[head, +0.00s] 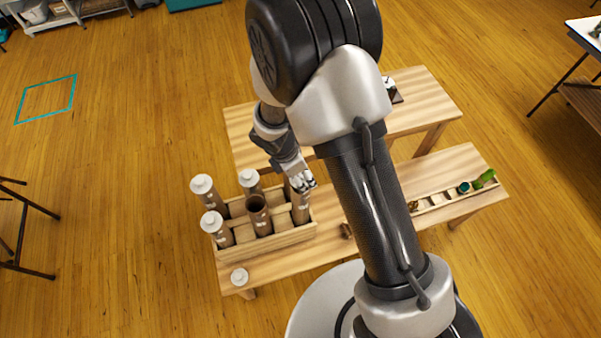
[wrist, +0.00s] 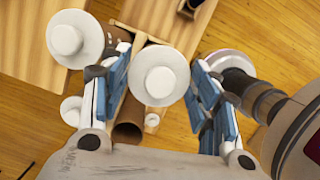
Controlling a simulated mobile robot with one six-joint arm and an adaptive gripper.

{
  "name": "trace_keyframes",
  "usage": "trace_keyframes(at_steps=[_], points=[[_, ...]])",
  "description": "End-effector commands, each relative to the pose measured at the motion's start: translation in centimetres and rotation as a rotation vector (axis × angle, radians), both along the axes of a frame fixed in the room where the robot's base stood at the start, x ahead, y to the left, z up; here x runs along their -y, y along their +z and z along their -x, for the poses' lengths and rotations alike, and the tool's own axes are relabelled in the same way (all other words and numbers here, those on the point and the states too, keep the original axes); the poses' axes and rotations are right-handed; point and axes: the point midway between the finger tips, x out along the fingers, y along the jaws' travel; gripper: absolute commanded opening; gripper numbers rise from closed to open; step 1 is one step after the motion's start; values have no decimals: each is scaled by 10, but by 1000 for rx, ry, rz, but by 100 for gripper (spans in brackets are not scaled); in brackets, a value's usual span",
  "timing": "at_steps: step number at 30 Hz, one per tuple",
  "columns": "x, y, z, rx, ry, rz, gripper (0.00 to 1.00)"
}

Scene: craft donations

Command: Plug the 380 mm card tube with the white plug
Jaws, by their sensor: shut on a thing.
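My gripper (head: 303,182) is over the right end of a wooden rack. In the wrist view its blue-padded fingers (wrist: 161,75) are either side of a white plug (wrist: 160,72), a round disc with a raised centre, and hold it. A brown card tube (head: 300,208) stands in the rack just below the gripper; its mouth is hidden, so I cannot tell whether the plug touches it. Another brown tube (head: 258,216) beside it is open at the top. Tube lengths are not readable.
The rack (head: 270,244) also holds several white-capped tubes (head: 203,187). A loose white plug (head: 239,277) lies on the table's front left corner. A shallow tray (head: 450,197) with small green items is at the right. A second table (head: 425,95) stands behind.

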Motion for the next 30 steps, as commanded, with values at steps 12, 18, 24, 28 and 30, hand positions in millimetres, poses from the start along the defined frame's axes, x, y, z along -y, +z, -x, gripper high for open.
trace_keyframes(at_steps=[12, 18, 24, 28, 30], points=[[0, 0, 0, 0, 0, 0, 45], [0, 0, 0, 0, 0, 0, 45], [0, -1, 0, 0, 0, 0, 63], [0, -1, 0, 0, 0, 0, 64], [0, -1, 0, 0, 0, 0, 64]])
